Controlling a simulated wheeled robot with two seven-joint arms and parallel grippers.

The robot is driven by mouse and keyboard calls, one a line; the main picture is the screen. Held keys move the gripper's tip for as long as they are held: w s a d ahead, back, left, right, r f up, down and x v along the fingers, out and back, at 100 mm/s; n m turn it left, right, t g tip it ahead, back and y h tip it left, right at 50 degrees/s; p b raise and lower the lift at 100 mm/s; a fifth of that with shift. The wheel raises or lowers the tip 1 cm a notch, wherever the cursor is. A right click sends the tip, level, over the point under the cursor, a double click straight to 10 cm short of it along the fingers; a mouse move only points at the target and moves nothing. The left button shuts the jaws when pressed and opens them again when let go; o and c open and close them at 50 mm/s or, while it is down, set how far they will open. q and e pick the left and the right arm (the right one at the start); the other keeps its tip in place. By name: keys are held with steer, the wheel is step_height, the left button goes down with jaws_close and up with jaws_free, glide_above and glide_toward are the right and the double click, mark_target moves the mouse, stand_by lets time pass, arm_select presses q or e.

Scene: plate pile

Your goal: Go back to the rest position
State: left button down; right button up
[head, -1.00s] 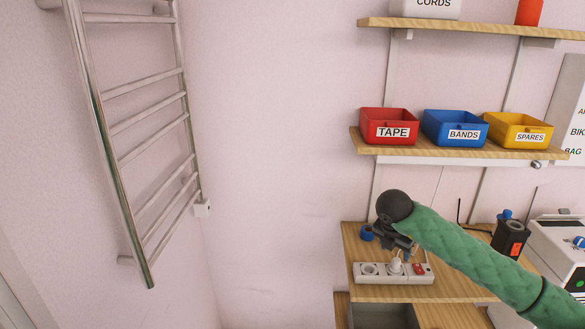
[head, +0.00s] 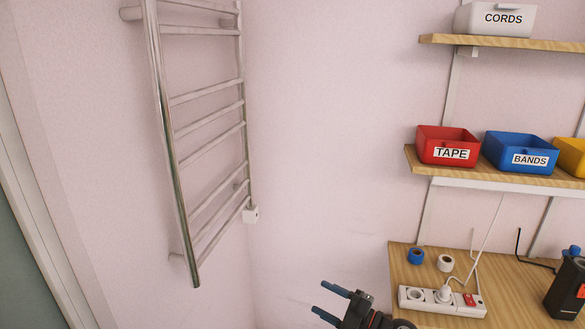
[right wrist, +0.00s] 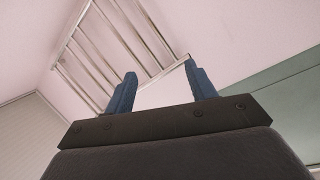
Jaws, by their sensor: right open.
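My right gripper (head: 331,303) is at the bottom of the head view, left of the workbench and in front of the pink wall. Its two blue fingers are spread apart with nothing between them. In the right wrist view the open fingers (right wrist: 160,88) point up toward the wall and the towel rail. My left gripper is in neither view.
The wooden workbench (head: 405,266) holds a white power strip (head: 415,301) with a plug in it, blue tape (head: 415,256) and white tape (head: 445,263). Shelves above carry a red TAPE bin (head: 447,134) and a blue BANDS bin (head: 518,140). A metal towel rail (head: 165,130) hangs left.

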steer(key=s+d+f+m+t+h, duration=0.25)
steer(key=d+f+m+h, duration=0.35)
steer(key=f+m+h, duration=0.35)
steer(key=s+d+f+m+t+h, duration=0.2)
steer(key=s+d+f+m+h, duration=0.2)
steer(key=d+f+m+h, duration=0.5)
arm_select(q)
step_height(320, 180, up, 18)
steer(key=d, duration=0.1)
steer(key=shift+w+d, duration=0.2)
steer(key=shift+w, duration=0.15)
arm_select(e)
steer(key=s+a+f+m+g+y, duration=0.1)
steer(key=s+a+f+g, duration=0.1)
steer(key=s+f+g, duration=0.2)
steer(key=s+a+f+m+g+y, duration=0.1)
steer(key=s+a+f+g, duration=0.2)
steer(key=s+f, duration=0.6)
steer(key=s+a+f+m+g+y, duration=0.1)
steer(key=s+a+f+g, duration=0.2)
steer(key=s, duration=1)
step_height(320, 180, down, 3)
steer(key=g, duration=0.3)
steer(key=shift+s+f+m, duration=0.15)
steer(key=shift+s+m, duration=0.1)
steer(key=shift+m, duration=0.1)
steer(key=shift+w, duration=0.1)
